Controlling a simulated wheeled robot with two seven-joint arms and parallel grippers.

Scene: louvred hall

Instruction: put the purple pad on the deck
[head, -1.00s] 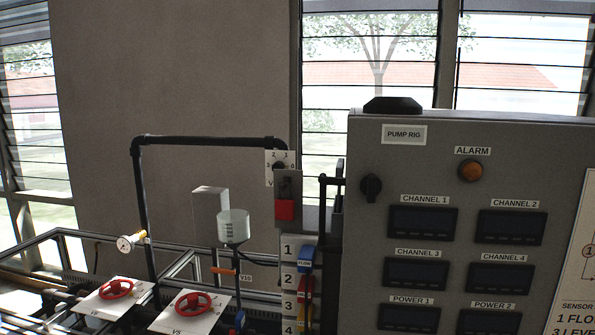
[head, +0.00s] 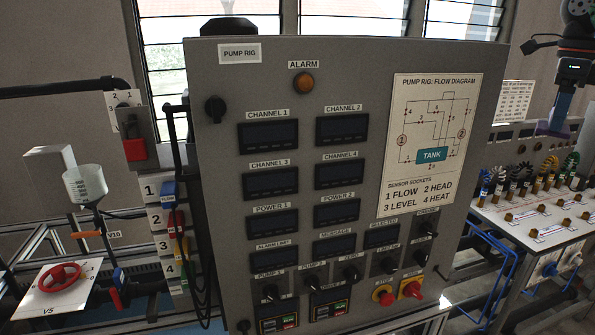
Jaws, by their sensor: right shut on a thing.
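My right gripper (head: 567,84) is at the upper right edge of the head view, pointing down. It is shut on the purple pad (head: 560,104), which hangs below it as a narrow, dark purple shape. The pad's lower end appears in front of the grey panel behind the bench at the right; the exact gap is hard to judge. A white bench top (head: 532,222) with several terminals lies below the pad, apart from it in the picture. No surface is marked as the deck, so I cannot tell which it is. My left gripper is not in view.
A large grey pump rig cabinet (head: 225,130) with displays, knobs and a flow diagram (head: 440,140) fills the middle. Coloured coiled leads (head: 548,166) stand along the back of the white bench. Valves, pipes and a clear funnel (head: 85,184) are at the left.

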